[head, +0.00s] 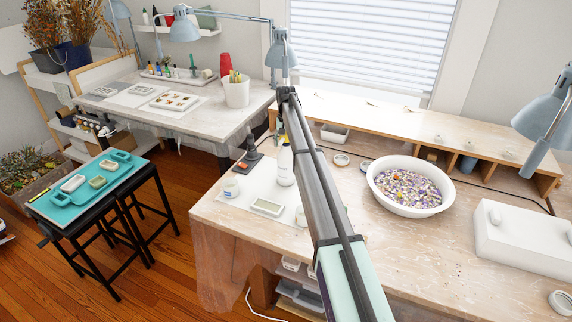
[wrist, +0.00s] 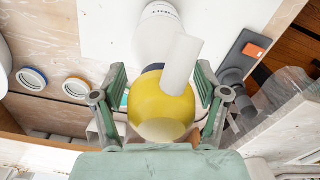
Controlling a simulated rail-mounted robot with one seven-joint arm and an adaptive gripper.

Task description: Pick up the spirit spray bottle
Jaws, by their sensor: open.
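The spirit spray bottle (head: 285,166) stands upright on a white sheet at the left of the workbench in the head view, partly beside my arm. It is white, with a narrow neck and a bit of yellow at the top. In the wrist view its rounded yellow top (wrist: 160,103) with a white nozzle lies between my fingers, and the white body (wrist: 156,40) extends beyond it. My gripper (wrist: 160,100) is open, with one finger on each side of the yellow top. I cannot tell whether either finger touches it.
A dark holder (head: 249,156) with an orange item, a small white jar (head: 230,188) and a shallow tray (head: 267,207) are near the bottle. A wooden shelf (head: 400,125) runs behind.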

